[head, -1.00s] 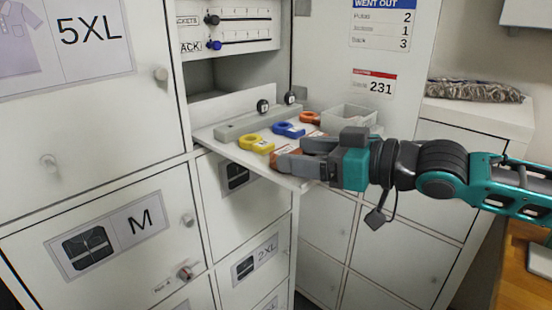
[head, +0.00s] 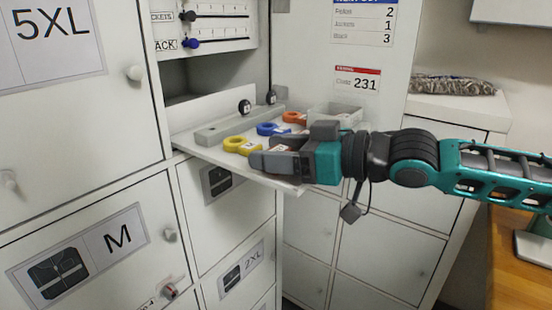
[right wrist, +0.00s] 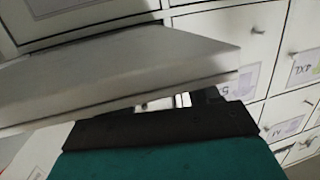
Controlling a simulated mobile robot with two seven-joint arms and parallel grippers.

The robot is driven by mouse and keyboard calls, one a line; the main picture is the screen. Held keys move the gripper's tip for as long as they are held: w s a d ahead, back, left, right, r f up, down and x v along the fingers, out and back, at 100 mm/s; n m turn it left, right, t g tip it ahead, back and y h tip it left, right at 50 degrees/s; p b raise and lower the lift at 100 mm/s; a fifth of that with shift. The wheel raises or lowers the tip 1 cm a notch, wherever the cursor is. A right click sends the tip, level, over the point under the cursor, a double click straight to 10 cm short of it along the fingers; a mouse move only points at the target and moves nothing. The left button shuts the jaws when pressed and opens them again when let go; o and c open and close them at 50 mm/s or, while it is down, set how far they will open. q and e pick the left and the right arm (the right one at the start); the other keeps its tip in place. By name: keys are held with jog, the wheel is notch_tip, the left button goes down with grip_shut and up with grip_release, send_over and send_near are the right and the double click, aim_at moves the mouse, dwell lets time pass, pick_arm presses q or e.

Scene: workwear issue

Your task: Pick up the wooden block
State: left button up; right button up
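My right gripper (head: 268,155) reaches in from the right over the front edge of the pull-out shelf (head: 205,152). Its grey fingers point left, one behind the other. A small brownish patch with a pale label shows between them, probably the wooden block (head: 281,149). The fingers hide most of it, and I cannot tell whether they press on it. In the right wrist view, the gripper's teal and black body fills the bottom, and its fingertips and the block are not visible. My left gripper is not in view.
Yellow (head: 241,146), blue (head: 271,129) and orange (head: 294,117) ring-ended tags lie on the shelf beside a grey bar (head: 222,130). A clear tray (head: 335,115) stands behind the gripper. White locker doors surround the shelf. A wooden surface (head: 515,260) lies at far right.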

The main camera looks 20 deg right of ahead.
jog(key=c, duration=0.4)
jog(key=shift+c, duration=0.2)
